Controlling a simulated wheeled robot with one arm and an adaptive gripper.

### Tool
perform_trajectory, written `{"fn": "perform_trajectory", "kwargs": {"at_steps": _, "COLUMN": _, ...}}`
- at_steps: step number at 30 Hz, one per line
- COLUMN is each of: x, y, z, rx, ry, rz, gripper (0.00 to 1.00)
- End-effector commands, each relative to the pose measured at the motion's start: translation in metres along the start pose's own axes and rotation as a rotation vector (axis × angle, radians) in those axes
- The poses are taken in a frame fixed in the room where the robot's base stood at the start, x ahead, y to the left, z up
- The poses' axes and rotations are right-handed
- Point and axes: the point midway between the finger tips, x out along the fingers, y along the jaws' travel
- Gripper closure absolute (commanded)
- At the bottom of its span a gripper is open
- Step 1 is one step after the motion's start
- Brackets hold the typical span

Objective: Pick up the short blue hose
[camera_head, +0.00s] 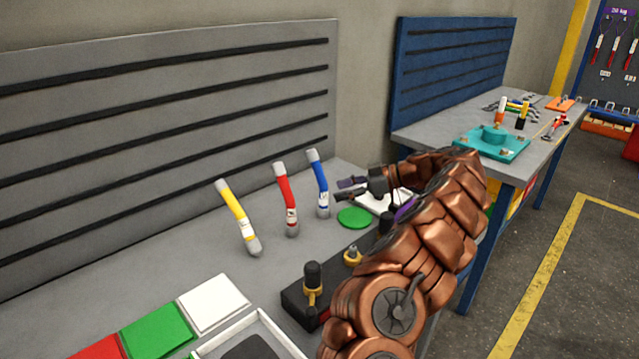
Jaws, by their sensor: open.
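The short blue hose (319,183) stands upright on the grey workbench, slightly bent, with a pale upper end and a grey lower end. It is the rightmost of three hoses. My gripper (340,190) is open and empty, its fingers pointing left toward the blue hose, just right of its middle. The fingertips look very close to the hose; I cannot tell whether they touch it. The whole hose is visible.
A red hose (287,202) and a yellow hose (238,217) stand left of the blue one. A green disc (354,217) lies below my gripper. A dark fixture with brass fittings (312,290) stands in front. A grey slotted panel (170,140) rises behind.

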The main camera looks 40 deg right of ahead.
Motion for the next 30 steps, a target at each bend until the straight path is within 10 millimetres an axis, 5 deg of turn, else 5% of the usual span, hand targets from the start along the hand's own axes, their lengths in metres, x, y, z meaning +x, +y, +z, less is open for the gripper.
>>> {"fn": "perform_trajectory", "kwargs": {"at_steps": 18, "x": 0.056, "y": 0.002, "z": -0.007, "rx": 0.003, "ry": -0.001, "rz": 0.0, "gripper": 0.45}}
{"fn": "perform_trajectory", "kwargs": {"at_steps": 26, "x": 0.06, "y": 0.003, "z": -0.005, "rx": 0.001, "ry": -0.002, "rz": 0.003, "gripper": 0.45}}
{"fn": "perform_trajectory", "kwargs": {"at_steps": 30, "x": 0.06, "y": 0.002, "z": -0.005, "rx": 0.001, "ry": -0.002, "rz": 0.002, "gripper": 0.6}}
